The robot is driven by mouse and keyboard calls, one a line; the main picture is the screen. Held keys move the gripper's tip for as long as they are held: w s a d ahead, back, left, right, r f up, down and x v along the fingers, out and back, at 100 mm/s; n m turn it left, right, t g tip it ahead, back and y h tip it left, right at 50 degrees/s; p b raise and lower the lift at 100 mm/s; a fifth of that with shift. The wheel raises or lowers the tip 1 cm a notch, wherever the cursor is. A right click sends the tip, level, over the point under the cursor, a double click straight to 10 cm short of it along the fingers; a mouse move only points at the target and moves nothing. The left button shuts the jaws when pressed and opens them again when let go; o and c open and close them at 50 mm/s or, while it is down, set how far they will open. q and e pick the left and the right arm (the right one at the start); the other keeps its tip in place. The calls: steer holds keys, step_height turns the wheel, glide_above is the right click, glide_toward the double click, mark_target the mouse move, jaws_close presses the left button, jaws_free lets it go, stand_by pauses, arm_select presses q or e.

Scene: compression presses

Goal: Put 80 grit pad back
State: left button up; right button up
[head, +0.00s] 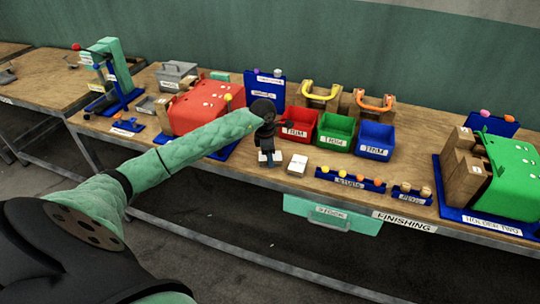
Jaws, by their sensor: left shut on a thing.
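My left gripper (268,155) is at the front middle of the bench, at the end of my green-sleeved arm. It is shut on a small pale block-like pad (264,157), which is mostly hidden by the fingers; its label cannot be read. A second small pad with a white top (297,164) lies on the bench just right of the gripper, apart from it. Which pad is the 80 grit one I cannot tell. My right gripper is out of view.
Red (299,126), green (336,131) and blue (376,141) bins stand behind. Blue racks with round knobs (350,180) line the front edge. A red press (191,104) stands left, a green holder (511,178) right. A green drawer (333,214) hangs below the bench.

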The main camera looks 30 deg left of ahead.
arm_select(q)
steer(key=o, duration=1)
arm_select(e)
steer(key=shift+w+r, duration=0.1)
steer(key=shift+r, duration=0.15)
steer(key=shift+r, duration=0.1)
arm_select(q)
steer(key=shift+r, duration=0.3)
step_height(320, 180, up, 12)
steer(key=a+b, duration=0.1)
steer(key=b, duration=0.3)
steer(key=shift+s+f+b, duration=0.25)
steer(key=shift+s+b, duration=0.1)
steer(key=shift+s, duration=0.05)
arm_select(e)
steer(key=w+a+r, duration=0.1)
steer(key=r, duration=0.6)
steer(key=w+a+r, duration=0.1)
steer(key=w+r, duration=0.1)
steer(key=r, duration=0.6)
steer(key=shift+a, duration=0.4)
